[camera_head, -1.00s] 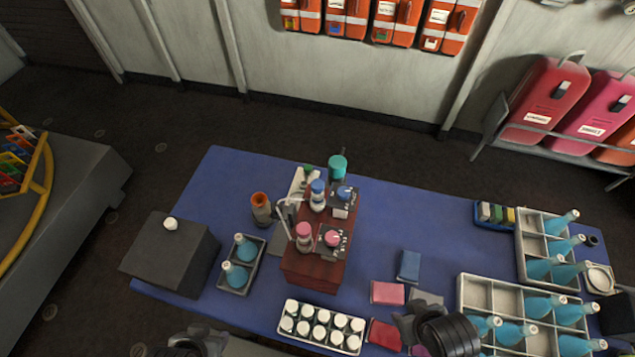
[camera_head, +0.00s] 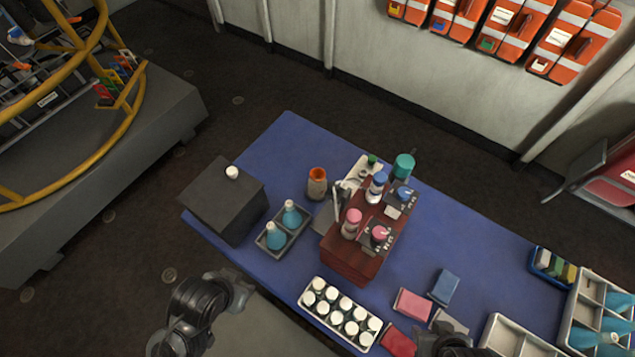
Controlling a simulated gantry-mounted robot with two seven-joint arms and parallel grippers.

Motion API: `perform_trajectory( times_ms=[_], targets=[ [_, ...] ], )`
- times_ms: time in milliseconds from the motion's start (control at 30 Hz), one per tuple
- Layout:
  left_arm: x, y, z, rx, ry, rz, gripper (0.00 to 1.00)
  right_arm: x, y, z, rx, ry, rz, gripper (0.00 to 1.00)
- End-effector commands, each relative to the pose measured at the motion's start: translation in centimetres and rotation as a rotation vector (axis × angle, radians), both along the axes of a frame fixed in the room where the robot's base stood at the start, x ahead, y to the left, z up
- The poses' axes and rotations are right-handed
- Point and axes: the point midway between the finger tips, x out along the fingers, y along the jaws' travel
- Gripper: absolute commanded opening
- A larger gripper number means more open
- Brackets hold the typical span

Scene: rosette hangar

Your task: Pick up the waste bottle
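No label marks the waste bottle. A grey-brown bottle with an open orange mouth (camera_head: 317,183) stands upright on the blue table (camera_head: 275,150), left of the dark red wooden stand (camera_head: 350,258). Two teal bottles (camera_head: 284,226) stand in a small grey tray near the dark box. My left gripper (camera_head: 238,288) is off the table's front left edge, apart from every bottle; its fingers are too unclear to read. My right arm's end (camera_head: 448,343) shows at the bottom edge, near coloured cloths; its fingers are not clear.
A dark box (camera_head: 225,200) with a white knob stands at the table's left end. A tray of white-capped bottles (camera_head: 340,312) lies at the front. Divided crates (camera_head: 603,310) are at right. The back left of the table is clear.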

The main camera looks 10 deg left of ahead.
Motion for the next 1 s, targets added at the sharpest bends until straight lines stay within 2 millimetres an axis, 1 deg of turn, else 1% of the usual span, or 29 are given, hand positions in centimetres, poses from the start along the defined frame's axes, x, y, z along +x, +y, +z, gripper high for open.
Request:
perform_trajectory(
  times_ms=[267, 300, 633, 900, 1000],
  targets=[
    [0.01, 0.00, 0.01, 0.000, 0.000, 0.000, 0.43, 0.01, 0.00, 0.01, 0.000, 0.000, 0.000, 0.43],
    [0.01, 0.00, 0.01, 0.000, 0.000, 0.000, 0.44, 0.01, 0.00, 0.01, 0.000, 0.000, 0.000, 0.43],
    [0.01, 0.00, 0.01, 0.000, 0.000, 0.000, 0.95, 0.01, 0.00, 0.01, 0.000, 0.000, 0.000, 0.43],
    [0.01, 0.01, 0.07, 0.000, 0.000, 0.000, 0.95, 0.00, 0.00, 0.07, 0.000, 0.000, 0.000, 0.43],
    [0.02, 0.01, 0.71, 0.000, 0.000, 0.000, 0.95, 0.00, 0.00, 0.70, 0.000, 0.000, 0.000, 0.43]
  ],
)
